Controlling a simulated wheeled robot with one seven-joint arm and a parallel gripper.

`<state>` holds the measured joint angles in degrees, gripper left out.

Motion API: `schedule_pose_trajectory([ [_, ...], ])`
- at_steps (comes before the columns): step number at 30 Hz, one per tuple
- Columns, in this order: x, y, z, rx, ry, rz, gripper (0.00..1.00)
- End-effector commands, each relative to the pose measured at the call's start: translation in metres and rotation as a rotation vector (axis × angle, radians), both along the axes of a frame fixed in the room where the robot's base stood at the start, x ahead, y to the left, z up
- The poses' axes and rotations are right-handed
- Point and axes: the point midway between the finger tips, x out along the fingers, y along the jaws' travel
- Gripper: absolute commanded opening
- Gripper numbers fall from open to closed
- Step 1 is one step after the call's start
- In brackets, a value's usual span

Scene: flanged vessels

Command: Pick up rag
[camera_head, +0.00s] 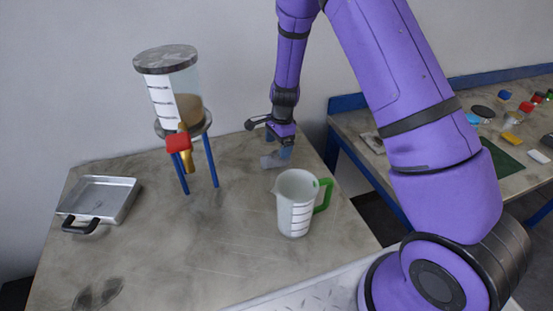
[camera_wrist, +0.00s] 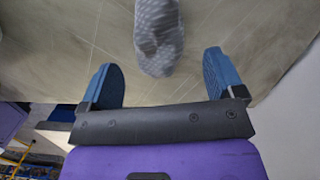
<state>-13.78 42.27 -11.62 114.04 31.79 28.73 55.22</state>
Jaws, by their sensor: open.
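The rag (camera_wrist: 158,38) is grey with light dots and lies on the table; in the wrist view it reaches down between the fingertips from the top edge. In the head view the rag (camera_head: 270,162) is a small grey shape at the back right of the table, partly hidden by my gripper. My gripper (camera_head: 279,147) is just above it, pointing down. In the wrist view my gripper (camera_wrist: 160,78) has its two blue fingers wide apart, one on each side of the rag's near end, with nothing held.
A measuring jug (camera_head: 295,205) with a green handle stands in front of the rag. A vessel on a blue-legged stand (camera_head: 170,90) with a red-handled valve is left. A metal pan (camera_head: 100,200) sits far left. A second table (camera_head: 500,140) with small items is right.

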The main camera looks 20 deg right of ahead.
Motion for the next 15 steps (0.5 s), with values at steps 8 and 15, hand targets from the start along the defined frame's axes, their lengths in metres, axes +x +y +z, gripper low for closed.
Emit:
schedule_pose_trajectory([
  [8, -0.003, 0.004, -0.038, 0.001, 0.002, -0.001, 0.88],
  [15, -0.003, 0.005, -0.041, 0.0, 0.001, 0.0, 0.88],
])
